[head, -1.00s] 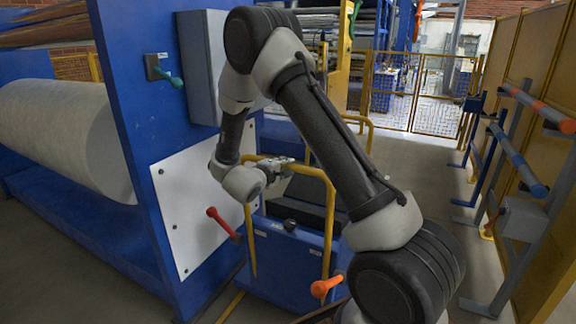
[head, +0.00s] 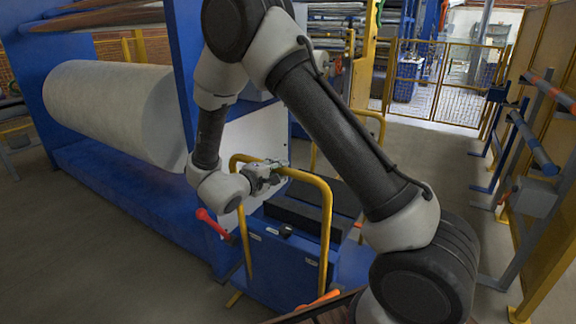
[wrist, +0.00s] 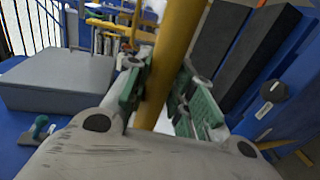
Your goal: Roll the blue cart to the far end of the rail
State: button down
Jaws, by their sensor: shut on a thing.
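The blue cart (head: 285,258) stands on the floor beside the blue machine in the head view, with a black top and a yellow tubular handle (head: 328,215). My gripper (head: 268,176) is shut on the upper part of that handle. In the wrist view, the green-padded fingers of my gripper (wrist: 165,98) sit on both sides of the yellow bar (wrist: 174,55). Part of the cart is hidden behind my arm. I cannot clearly make out the rail or its far end.
A blue machine (head: 110,195) with a big white roll (head: 115,105) stands at left. A red lever (head: 213,222) projects close to the cart's left. Racks with a grey box (head: 537,197) line the right. A yellow fence (head: 440,85) stands behind. Floor between cart and racks looks clear.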

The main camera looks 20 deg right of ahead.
jog(key=shift+s+a+f, duration=0.25)
jog(key=shift+s+a, duration=0.6)
jog(key=shift+a, duration=0.1)
jog(key=c, duration=1.2)
grip_release()
jog(key=shift+r, duration=0.1)
jog(key=v, duration=1.2)
jog(key=shift+w, duration=0.1)
